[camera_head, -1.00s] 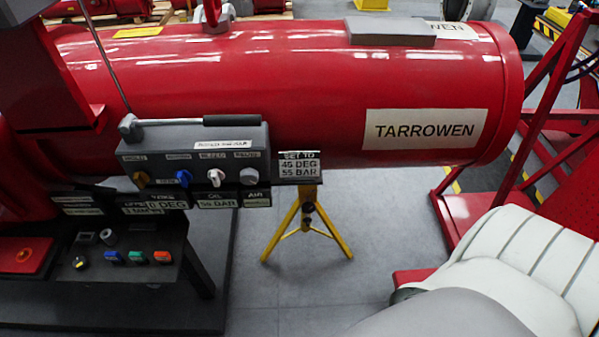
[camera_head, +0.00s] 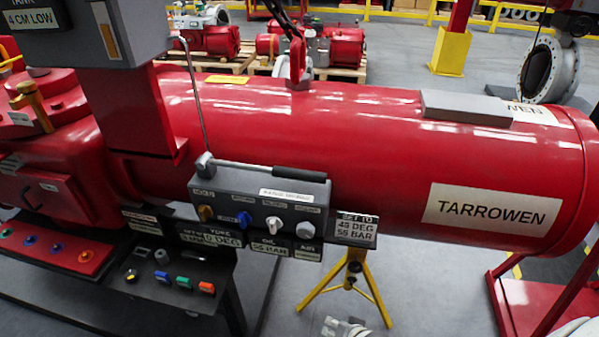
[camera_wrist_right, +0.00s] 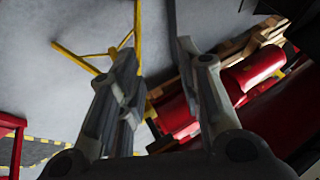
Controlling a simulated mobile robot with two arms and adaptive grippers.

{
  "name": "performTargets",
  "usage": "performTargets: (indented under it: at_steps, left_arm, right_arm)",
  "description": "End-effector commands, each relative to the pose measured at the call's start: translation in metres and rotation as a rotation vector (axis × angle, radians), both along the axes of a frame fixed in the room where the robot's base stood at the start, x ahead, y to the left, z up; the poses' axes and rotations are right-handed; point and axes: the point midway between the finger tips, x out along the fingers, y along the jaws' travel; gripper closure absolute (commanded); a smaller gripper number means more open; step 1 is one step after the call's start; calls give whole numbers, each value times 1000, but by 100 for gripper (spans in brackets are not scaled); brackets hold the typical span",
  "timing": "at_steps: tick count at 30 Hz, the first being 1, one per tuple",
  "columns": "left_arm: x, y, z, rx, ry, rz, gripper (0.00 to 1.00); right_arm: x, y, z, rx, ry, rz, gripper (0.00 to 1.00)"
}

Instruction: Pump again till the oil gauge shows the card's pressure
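The grey pump block (camera_head: 255,194) is mounted on the front of the red cylinder (camera_head: 370,150). Its pump lever (camera_head: 250,167) lies level along the top, black grip to the right. The oil gauge (camera_head: 268,248) below shows a BAR reading in the fifties; its last digit is unclear. The card (camera_head: 356,229) reads SET TO 45 DEG 55 BAR. The tip of my right gripper (camera_head: 345,328) shows at the bottom edge, below and apart from the block. In the right wrist view the right gripper (camera_wrist_right: 163,65) is open and empty. My left gripper is out of view.
A yellow stand (camera_head: 355,285) is below the card. A lifting eye (camera_head: 298,60) tops the cylinder. Grey floor (camera_head: 430,290) is clear right of the stand.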

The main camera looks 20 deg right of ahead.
Motion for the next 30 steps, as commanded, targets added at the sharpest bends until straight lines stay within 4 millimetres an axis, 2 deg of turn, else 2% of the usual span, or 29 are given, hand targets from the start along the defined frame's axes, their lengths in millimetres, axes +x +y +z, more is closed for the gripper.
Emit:
performTargets:
  at_steps: [1,3,7,12,15,17,18,21,22,25,30]
  left_arm:
    - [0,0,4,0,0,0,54]
    - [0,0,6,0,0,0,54]
    - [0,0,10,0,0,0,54]
    - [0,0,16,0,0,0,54]
    - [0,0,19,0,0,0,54]
    - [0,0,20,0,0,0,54]
    - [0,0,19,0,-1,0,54]
    - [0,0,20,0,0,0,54]
    - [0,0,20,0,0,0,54]
    - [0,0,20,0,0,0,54]
    - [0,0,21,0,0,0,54]
  right_arm:
    - [18,-1,33,39,-46,-37,67]
    - [38,0,73,101,-99,-88,67]
    - [64,3,148,220,-192,-166,67]
    - [81,11,245,373,-294,-230,67]
    - [82,18,302,466,-349,-252,67]
    - [80,22,334,524,-381,-264,67]
    - [90,17,347,600,-412,-307,67]
    - [102,13,383,769,-472,-372,67]
    - [106,11,390,809,-485,-389,67]
    - [114,6,407,921,-516,-430,67]
    - [121,3,419,997,-533,-455,67]
